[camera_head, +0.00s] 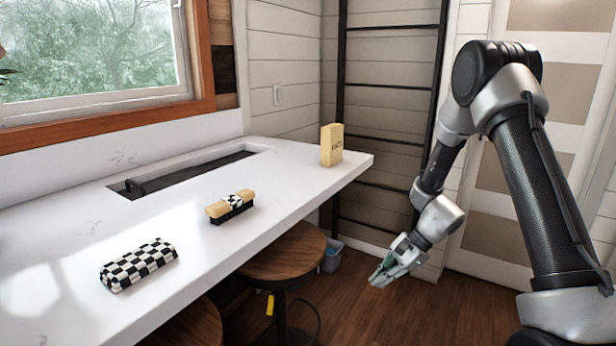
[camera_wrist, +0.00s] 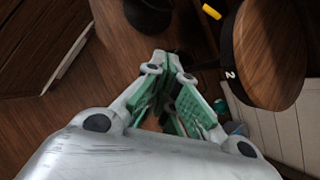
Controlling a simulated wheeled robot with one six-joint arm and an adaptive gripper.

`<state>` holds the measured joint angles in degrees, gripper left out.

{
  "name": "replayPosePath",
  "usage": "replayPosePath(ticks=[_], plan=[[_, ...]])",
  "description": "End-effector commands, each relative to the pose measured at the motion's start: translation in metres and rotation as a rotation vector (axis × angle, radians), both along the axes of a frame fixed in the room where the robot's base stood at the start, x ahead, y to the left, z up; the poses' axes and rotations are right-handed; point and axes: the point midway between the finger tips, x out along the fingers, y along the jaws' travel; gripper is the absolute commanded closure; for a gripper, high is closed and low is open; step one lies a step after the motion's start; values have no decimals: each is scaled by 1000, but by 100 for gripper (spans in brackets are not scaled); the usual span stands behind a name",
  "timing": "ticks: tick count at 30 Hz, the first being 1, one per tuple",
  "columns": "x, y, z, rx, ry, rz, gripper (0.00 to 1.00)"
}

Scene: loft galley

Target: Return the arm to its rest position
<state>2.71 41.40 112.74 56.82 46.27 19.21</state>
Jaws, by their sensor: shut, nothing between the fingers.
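My gripper (camera_head: 380,279) hangs at the end of my bent arm, right of the counter and over the wooden floor, pointing down and to the left. In the wrist view my gripper (camera_wrist: 163,125) has its green-padded fingers shut, with nothing held. It is apart from the counter and the stools.
A white counter (camera_head: 260,222) holds a checkered case (camera_head: 138,265), a brush-like block (camera_head: 230,206) and a yellow box (camera_head: 331,145). A sink (camera_head: 190,172) is set into it. Wooden stools (camera_head: 284,252) stand below. A black ladder (camera_head: 390,85) is behind. Floor (camera_head: 350,315) shows under my gripper.

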Motion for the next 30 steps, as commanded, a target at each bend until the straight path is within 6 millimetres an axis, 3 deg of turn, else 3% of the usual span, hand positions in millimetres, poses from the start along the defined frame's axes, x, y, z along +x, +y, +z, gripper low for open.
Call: replayPosePath(ticks=[9,15,24,30], plan=[[-95,-60,121,-161,-216,592,100],[-155,-105,192,-322,-346,903,100],[-226,-152,266,-613,-528,1115,100],[-247,-154,298,-734,-673,1088,100]])
